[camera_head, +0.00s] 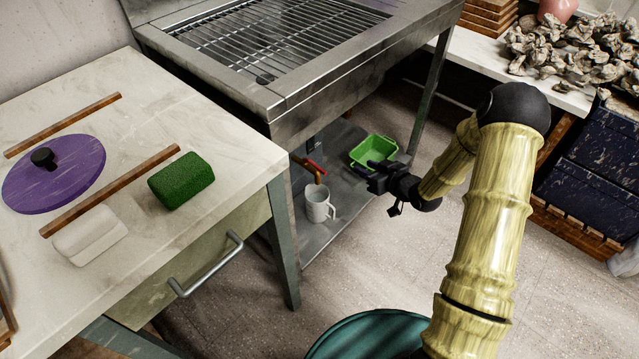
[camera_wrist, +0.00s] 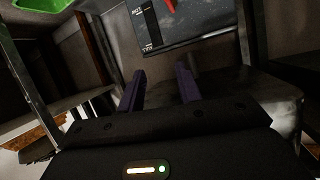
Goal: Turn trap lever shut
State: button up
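The trap lever (camera_head: 317,168) is a small red handle on a brass-coloured pipe under the steel sink unit in the head view. A red piece that looks like it shows at the top edge of the wrist view (camera_wrist: 171,5). My gripper (camera_head: 371,175) is under the sink to the right of the lever, apart from it. In the wrist view its two purple fingers (camera_wrist: 160,72) stand apart with nothing between them. The lever's exact angle is too small to tell.
A white mug (camera_head: 319,204) stands on the low shelf (camera_head: 322,240) below the lever. A green tub (camera_head: 362,158) is behind my gripper, close to it. The sink's legs and the drawer table (camera_head: 235,150) bound the space on the left. A dark labelled panel (camera_wrist: 200,25) shows ahead.

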aim_at(322, 172)
notch_tip(322, 172, down, 14)
jog(key=a+t+y+b, duration=0.1)
jog(key=y+b, duration=0.3)
jog(key=b, duration=0.5)
jog(key=shift+s+a+r+t+b, duration=0.15)
jog(key=shift+s+a+t+b, duration=0.15)
jog(key=shift+s+t+b, duration=0.1)
jog(key=b+x, duration=0.4)
jog(key=x, duration=0.4)
jog(key=b+x, duration=0.3)
jog(key=x, duration=0.5)
jog(key=shift+a+b, duration=0.15)
jog(key=shift+b, duration=0.25)
jog(key=shift+w+a+r, duration=0.2)
jog(key=shift+w+a, duration=0.25)
